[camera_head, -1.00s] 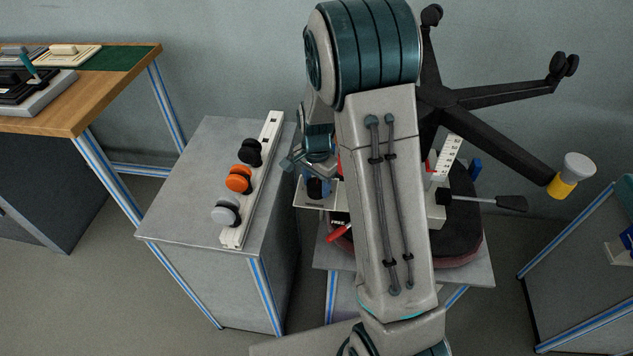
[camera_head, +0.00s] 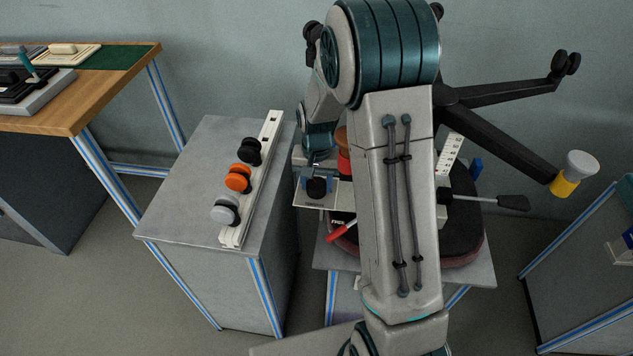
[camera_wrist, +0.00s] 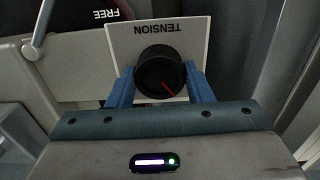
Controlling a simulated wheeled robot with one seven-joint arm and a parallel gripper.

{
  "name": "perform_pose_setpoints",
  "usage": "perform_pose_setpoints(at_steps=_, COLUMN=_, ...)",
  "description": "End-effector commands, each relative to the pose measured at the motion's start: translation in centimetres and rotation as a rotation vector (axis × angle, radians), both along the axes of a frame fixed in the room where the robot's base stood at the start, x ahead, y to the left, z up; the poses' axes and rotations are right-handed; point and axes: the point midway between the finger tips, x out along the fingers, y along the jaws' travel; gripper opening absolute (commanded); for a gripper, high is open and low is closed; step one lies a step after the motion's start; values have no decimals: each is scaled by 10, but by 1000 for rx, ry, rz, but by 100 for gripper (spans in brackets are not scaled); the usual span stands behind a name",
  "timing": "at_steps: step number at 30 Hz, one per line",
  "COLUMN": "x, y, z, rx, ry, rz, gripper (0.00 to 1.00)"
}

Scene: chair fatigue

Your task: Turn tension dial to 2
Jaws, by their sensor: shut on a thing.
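The tension dial (camera_wrist: 160,76) is a black round knob with a red pointer line, on a white plate (camera_wrist: 196,38) marked TENSION, which reads upside down in the wrist view. The red line points toward the lower right there. My gripper (camera_wrist: 159,84) has its blue fingers on both sides of the dial and is shut on it. In the head view the dial (camera_head: 316,187) shows dark on its plate (camera_head: 312,204), below my gripper (camera_head: 317,174). Scale numbers around the dial are not visible; my gripper covers part of the plate.
An upturned chair base (camera_head: 500,130) spreads behind my arm, over a dark seat (camera_head: 466,225). A red-handled lever (camera_head: 341,231) and FREE marking lie near the dial. A grey table (camera_head: 190,180) at left holds a rail (camera_head: 253,178) with orange, black and grey wheels.

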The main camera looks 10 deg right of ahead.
Motion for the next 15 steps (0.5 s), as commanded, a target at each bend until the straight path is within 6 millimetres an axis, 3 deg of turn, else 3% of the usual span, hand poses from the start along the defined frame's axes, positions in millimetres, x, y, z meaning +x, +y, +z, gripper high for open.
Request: perform_pose_setpoints(at_steps=15, x=1, y=0, z=1, rx=0, ry=-3, rz=92, gripper=24)
